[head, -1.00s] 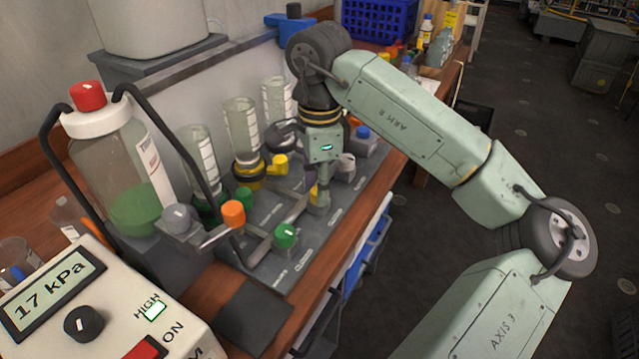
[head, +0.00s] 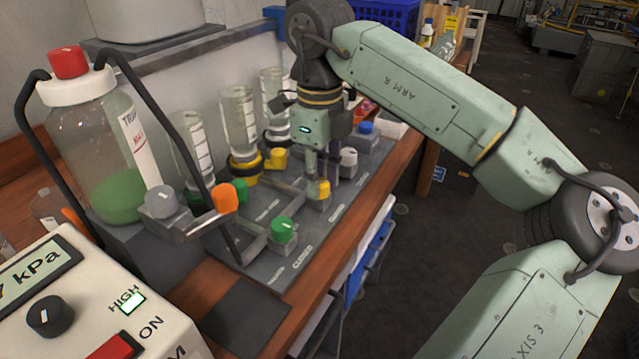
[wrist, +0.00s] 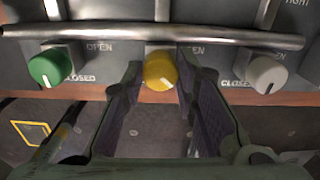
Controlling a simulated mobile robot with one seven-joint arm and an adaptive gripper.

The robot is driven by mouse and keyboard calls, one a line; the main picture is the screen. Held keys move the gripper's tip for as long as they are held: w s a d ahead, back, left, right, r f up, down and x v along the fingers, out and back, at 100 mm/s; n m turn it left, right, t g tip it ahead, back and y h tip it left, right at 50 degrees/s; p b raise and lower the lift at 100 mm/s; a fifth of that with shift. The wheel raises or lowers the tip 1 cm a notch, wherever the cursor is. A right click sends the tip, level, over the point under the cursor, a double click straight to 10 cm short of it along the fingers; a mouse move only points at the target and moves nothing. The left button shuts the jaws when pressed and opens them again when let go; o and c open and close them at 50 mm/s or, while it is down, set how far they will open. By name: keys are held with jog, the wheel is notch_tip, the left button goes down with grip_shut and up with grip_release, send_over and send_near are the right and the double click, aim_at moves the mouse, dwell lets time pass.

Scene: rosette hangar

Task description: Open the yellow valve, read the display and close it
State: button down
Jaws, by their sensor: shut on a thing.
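The yellow valve (head: 324,190) is a round knob on the front of the grey panel, third from the left counting the orange one. In the wrist view the yellow knob (wrist: 160,70) sits between the two fingers, its pale mark near the lower edge. My gripper (head: 321,181) is shut on it, coming from above in the head view. The wrist view shows OPEN beside the knob; its other label is hidden by my fingers. The display (head: 38,272) is cut off at the left edge and shows "7 kPa". A HIGH lamp (head: 133,301) is lit green-white.
Beside the yellow knob are a green knob (head: 283,230) and a white knob (head: 348,158). An orange knob (head: 225,197) is nearer the large bottle (head: 110,160) of green liquid. Several clear cylinders stand behind.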

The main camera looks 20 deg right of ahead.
jog(key=m+b, duration=0.1)
jog(key=m, duration=0.3)
jog(key=shift+m+b, duration=0.3)
jog(key=m+b, duration=0.1)
jog(key=m, duration=0.3)
jog(key=shift+m, duration=0.4)
jog(key=c, duration=1.2)
grip_release()
jog(key=shift+c, duration=0.2)
